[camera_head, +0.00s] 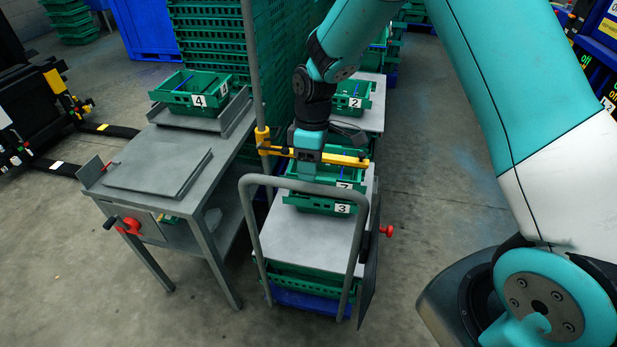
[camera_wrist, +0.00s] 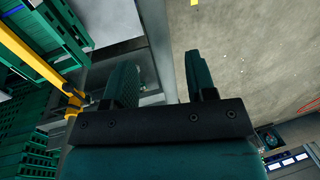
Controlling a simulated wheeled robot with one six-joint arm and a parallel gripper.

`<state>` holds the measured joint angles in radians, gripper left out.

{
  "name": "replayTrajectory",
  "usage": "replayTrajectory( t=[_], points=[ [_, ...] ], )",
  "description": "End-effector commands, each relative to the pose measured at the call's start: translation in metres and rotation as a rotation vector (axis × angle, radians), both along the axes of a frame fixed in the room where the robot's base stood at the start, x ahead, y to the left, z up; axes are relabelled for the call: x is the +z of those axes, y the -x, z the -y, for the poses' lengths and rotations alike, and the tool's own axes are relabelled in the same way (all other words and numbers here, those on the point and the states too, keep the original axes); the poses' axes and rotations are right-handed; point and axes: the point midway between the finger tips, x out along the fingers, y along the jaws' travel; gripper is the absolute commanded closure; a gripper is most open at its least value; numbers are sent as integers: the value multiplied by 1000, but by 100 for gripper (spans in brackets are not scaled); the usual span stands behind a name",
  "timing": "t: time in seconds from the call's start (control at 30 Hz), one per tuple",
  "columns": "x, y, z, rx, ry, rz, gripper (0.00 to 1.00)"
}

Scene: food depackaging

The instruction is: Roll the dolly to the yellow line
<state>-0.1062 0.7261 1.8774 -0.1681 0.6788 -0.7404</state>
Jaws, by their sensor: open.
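A cart with a curved grey tube handle (camera_head: 250,215) and a flat grey top (camera_head: 315,232), which I take for the dolly, stands in the middle of the head view. Green crates numbered 7 and 3 (camera_head: 322,207) sit on its top. My gripper (camera_head: 308,172) hangs over the rear crate, behind the handle. In the wrist view my gripper (camera_wrist: 160,82) has its two fingers spread apart, with a grey bar or edge between them; I cannot tell whether they touch it. A small yellow patch (camera_wrist: 194,3) shows on the floor; I cannot tell if it is the line.
A grey workbench (camera_head: 175,165) with crate 4 (camera_head: 196,97) stands to the left. A yellow bar (camera_head: 335,157) on an upright post crosses near my wrist. Crate 2 (camera_head: 349,101) stands behind. Stacked green crates (camera_head: 215,45) fill the back. Bare floor (camera_head: 430,180) lies to the right.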

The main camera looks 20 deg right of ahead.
Motion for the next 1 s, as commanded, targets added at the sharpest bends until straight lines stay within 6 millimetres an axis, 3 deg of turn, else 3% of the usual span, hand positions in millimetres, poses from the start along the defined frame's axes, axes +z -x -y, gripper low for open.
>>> replayTrajectory(
  t=[0.1, 0.3, 0.67, 0.9, 1.0],
  points=[
    [-20, 4, -3, 0, 0, -4, 49],
    [-42, 7, -5, -1, 0, 0, 49],
    [-47, 7, -6, 0, 0, 1, 49],
    [-47, 7, -6, 0, 0, 1, 100],
    [-47, 7, -6, 0, 0, 1, 100]
  ],
)
